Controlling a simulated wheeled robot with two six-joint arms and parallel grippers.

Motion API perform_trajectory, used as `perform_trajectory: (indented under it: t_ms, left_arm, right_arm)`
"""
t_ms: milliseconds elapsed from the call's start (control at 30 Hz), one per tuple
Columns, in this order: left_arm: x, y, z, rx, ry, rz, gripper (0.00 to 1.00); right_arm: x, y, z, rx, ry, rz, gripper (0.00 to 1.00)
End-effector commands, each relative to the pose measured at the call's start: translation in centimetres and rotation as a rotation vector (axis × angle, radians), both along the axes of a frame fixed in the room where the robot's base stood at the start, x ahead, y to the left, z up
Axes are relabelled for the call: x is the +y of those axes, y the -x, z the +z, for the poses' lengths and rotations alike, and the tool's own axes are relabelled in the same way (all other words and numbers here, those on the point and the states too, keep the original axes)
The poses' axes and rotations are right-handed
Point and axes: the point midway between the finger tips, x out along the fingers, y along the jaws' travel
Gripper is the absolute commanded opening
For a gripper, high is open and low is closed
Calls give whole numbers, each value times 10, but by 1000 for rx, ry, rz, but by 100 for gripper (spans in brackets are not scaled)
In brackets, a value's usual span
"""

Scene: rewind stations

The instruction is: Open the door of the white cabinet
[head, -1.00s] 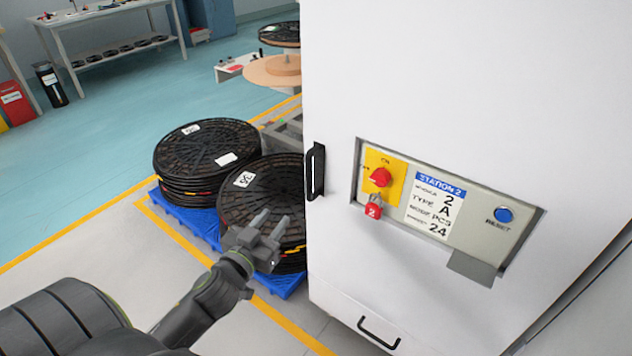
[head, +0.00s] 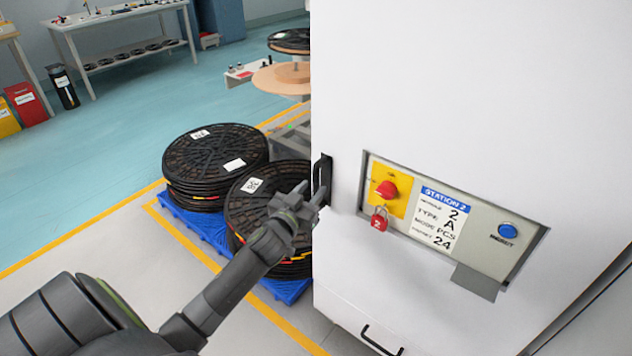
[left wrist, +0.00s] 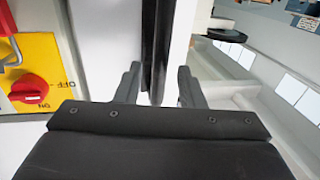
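The white cabinet (head: 450,80) fills the right of the head view, and its door looks shut. Its black vertical handle (head: 321,180) is on the left edge of the front. My left gripper (head: 311,190) is at the handle's lower part, fingers pointing toward it. In the left wrist view the gripper (left wrist: 157,86) is open, with the dark handle bar (left wrist: 157,45) showing between its two fingers. A gap shows on each side of the bar. I cannot tell how deep the bar sits between them. My right gripper is not in view.
A recessed panel (head: 500,236) has a red knob (head: 386,189), a red padlock (head: 379,219) and a blue button (head: 508,230). Cable reels (head: 215,155) on a blue pallet (head: 205,225) stand left of the cabinet, close behind my left arm. A lower handle (head: 380,340) is below.

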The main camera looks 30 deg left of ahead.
Motion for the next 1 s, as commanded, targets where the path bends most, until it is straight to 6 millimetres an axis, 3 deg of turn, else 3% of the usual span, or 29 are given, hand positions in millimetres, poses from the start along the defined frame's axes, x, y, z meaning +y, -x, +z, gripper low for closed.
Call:
perform_trajectory:
  t_ms: [233,633,900,1000]
  left_arm:
    - [3,-28,1,-1,0,0,35]
    - [4,-34,0,0,0,0,35]
    - [4,-33,0,0,0,0,3]
    - [4,-33,0,0,0,0,0]
  right_arm:
    - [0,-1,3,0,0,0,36]
    - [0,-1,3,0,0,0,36]
    - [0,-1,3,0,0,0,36]
    - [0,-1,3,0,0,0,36]
